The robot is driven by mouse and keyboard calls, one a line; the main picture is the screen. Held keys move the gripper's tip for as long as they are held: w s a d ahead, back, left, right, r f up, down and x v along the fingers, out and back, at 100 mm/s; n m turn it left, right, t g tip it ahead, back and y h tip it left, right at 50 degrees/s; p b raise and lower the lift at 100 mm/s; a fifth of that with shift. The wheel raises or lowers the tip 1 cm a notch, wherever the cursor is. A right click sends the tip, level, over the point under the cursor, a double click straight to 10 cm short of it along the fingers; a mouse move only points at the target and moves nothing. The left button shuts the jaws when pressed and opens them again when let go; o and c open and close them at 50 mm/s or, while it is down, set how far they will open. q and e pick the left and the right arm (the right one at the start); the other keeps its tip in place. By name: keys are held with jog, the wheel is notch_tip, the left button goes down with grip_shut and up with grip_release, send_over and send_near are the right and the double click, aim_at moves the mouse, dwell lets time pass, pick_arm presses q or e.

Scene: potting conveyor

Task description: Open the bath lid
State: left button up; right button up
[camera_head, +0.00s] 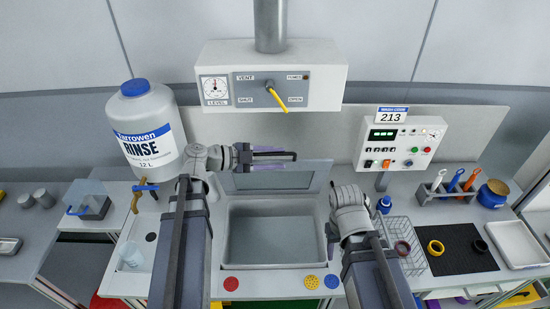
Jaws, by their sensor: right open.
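The bath (270,238) is a grey rectangular basin in the bench, and its inside is in view from above. Its lid (300,181), a grey framed panel, stands raised at the bath's back edge and leans back. My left gripper (278,160) lies across the lid's upper edge, its fingers pointing right; I cannot tell whether they touch the lid or how far apart they are. My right gripper (332,242) is open and empty at the bath's right edge, pointing down; my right wrist partly hides it.
A large rinse bottle (148,135) stands left of the bath. A control box (270,78) with a yellow lever hangs above. To the right are a wire basket (403,245), a dark mat (460,262) and a panel numbered 213 (398,146). Coloured buttons line the front edge.

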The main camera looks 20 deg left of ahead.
pick_arm(q)
jog(key=p+v, duration=0.2)
jog(key=v, duration=0.5)
jog(key=shift+s+a, duration=0.3)
jog(key=shift+r, duration=0.1)
jog(key=s+d+f+n+g+y+b, duration=0.2)
jog(key=s+d+f+n+y, duration=0.1)
jog(key=f, duration=0.4)
jog(key=s+d+f+n+g+y+b, duration=0.2)
jog(key=s+d+f+n+g+y, duration=0.1)
jog(key=d+f+n+y, duration=0.3)
jog(key=s+d+f+n+g+y+b, duration=0.3)
jog(key=s+d+f+n+y, duration=0.2)
jog(key=f, duration=0.5)
jog(key=d+n, duration=0.2)
jog(key=n, duration=0.1)
jog(key=shift+s+d, duration=0.25)
jog(key=shift+d, duration=0.1)
